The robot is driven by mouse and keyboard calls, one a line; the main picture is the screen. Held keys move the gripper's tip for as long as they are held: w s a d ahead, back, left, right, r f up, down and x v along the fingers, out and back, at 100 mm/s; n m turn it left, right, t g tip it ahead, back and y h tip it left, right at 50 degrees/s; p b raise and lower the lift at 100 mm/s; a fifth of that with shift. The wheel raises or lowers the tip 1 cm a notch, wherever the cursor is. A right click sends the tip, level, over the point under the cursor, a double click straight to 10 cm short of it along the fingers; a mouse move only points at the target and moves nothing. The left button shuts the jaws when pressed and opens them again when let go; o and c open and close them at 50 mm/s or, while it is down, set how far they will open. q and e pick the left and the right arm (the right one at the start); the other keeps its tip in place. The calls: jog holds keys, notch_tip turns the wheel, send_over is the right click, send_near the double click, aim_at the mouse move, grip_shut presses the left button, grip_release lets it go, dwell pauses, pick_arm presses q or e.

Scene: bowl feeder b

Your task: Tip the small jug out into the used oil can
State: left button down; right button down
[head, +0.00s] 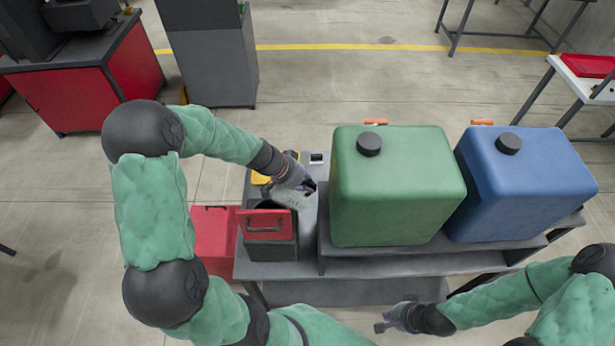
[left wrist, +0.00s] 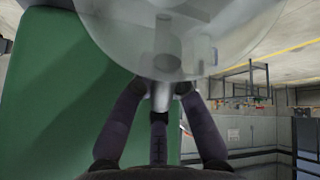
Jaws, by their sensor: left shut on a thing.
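The small jug (head: 291,198) is pale and see-through. My left gripper (head: 300,184) is shut on its handle, beside and above the back of the dark can. In the left wrist view the clear jug (left wrist: 165,35) fills the top, with its handle between the fingers (left wrist: 160,95). The used oil can (head: 284,251) seems to be the dark, open-topped container with a red panel and handle at the bench's left end. The jug's exact tilt and any contents cannot be told. My right gripper (head: 393,317) is empty, fingers apart, in front of the bench.
A large green tank (head: 395,190) stands just right of the jug, with a blue tank (head: 525,185) beyond it, both on a raised grey shelf. A yellow item (head: 260,179) sits behind the can. A red box (head: 212,232) is left of the bench (head: 345,265).

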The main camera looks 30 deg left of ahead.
pick_arm(q)
jog(key=shift+w+d+r+g+y+p, duration=0.15)
jog(key=shift+g+y+p, duration=0.4)
jog(key=shift+p, duration=3.55)
jog(key=shift+f+p, duration=0.25)
jog(key=shift+p, duration=0.65)
